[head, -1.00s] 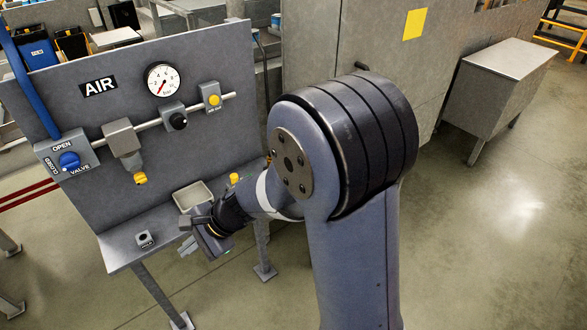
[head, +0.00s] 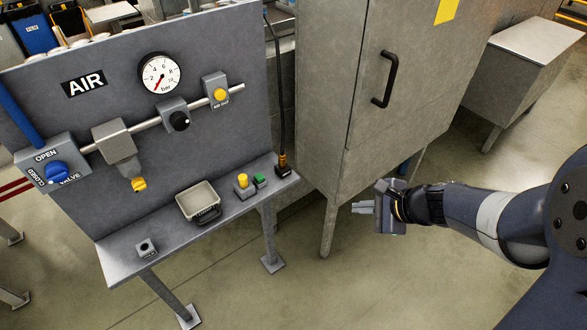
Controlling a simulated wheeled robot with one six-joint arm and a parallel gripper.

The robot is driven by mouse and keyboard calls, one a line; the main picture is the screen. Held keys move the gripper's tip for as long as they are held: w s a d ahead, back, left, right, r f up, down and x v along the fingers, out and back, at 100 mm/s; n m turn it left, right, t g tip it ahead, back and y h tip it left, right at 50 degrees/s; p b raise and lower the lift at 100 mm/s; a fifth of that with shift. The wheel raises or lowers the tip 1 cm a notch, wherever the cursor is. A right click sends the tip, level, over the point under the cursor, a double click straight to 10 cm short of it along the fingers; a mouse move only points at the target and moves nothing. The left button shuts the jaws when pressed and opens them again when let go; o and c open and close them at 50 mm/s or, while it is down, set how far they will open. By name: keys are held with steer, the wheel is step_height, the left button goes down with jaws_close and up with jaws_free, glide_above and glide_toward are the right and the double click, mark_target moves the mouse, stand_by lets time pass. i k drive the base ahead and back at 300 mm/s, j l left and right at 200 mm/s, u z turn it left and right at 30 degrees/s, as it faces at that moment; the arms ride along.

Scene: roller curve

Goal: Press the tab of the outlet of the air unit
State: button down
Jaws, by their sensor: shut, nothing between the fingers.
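The outlet of the air unit (head: 215,89) is a small grey block at the right end of the pipe on the upright panel, with a label below reading AIR OUT. Its tab (head: 221,95) is a round yellow piece on the front. My gripper (head: 358,207) is shut and empty, pointing left, in front of the grey cabinet. It is well to the right of and below the outlet, apart from the panel and the bench. Nothing covers the outlet or its tab.
The panel carries a gauge (head: 160,75), a black knob (head: 180,121), a filter unit (head: 115,137) and a blue valve (head: 56,173). The bench (head: 115,262) below holds a tray (head: 194,212), a yellow button (head: 242,181) and a cable plug (head: 283,168). The cabinet (head: 330,110) stands right.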

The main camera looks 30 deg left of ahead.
mark_target(259, 177)
steer(key=i+j, duration=0.1)
steer(key=j, duration=1.5)
steer(key=i, duration=0.05)
